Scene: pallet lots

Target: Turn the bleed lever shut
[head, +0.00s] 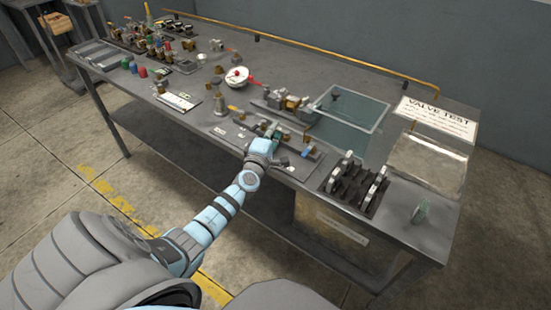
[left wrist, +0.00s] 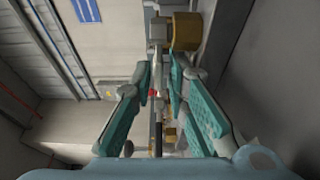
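My left gripper (head: 270,132) is at a low valve fixture on a grey plate (head: 292,168) near the front edge of the bench. In the left wrist view its two teal-padded fingers (left wrist: 161,78) stand apart. A narrow grey bar (left wrist: 157,62) with a small red spot near it lies between them in the picture; I cannot tell whether they touch it. A brass part (left wrist: 185,32) is just beyond the fingertips. The bleed lever cannot be told apart with certainty; the gripper partly hides the fixture. A blue part (head: 307,151) sits right of the gripper. My right gripper is not in view.
A clear open box (head: 352,108) stands behind the fixture. A black rack with discs (head: 352,185) is to the right, beside a clear bag (head: 428,165). A white gauge (head: 237,76) and several fittings are at the left.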

